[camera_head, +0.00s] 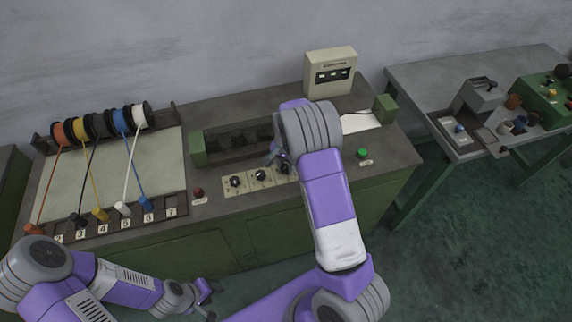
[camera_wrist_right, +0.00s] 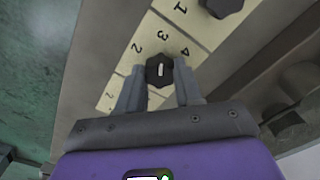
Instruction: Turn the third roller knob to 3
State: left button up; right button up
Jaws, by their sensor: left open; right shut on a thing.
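The cream knob panel (camera_head: 247,184) runs along the front of the roller machine, with two black knobs (camera_head: 235,181) (camera_head: 260,174) clear in the head view. My right gripper (camera_head: 278,158) is over the right end of the panel and hides most of the third knob. In the right wrist view, its fingers are shut on a black knob (camera_wrist_right: 160,70) with a white line. The line stands about upright in that picture, roughly in line with the printed 3 (camera_wrist_right: 162,33). The numbers 2 and 4 flank it. My left gripper (camera_head: 207,292) is open and empty in front of the bench.
Another black knob (camera_wrist_right: 222,6) is at the top of the wrist view. A red button (camera_head: 198,192) and green button (camera_head: 362,153) flank the panel. Coloured spools (camera_head: 100,124) with cords stand at left. A cream meter box (camera_head: 331,72) is behind. A side table (camera_head: 440,85) stands right.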

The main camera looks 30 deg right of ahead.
aim_at(286, 167)
jog(key=o, duration=1)
jog(key=shift+o, duration=0.2)
notch_tip(286, 167, up, 8)
jog(key=shift+f+p, duration=0.15)
jog(key=shift+p, duration=0.4)
jog(key=shift+f, duration=0.1)
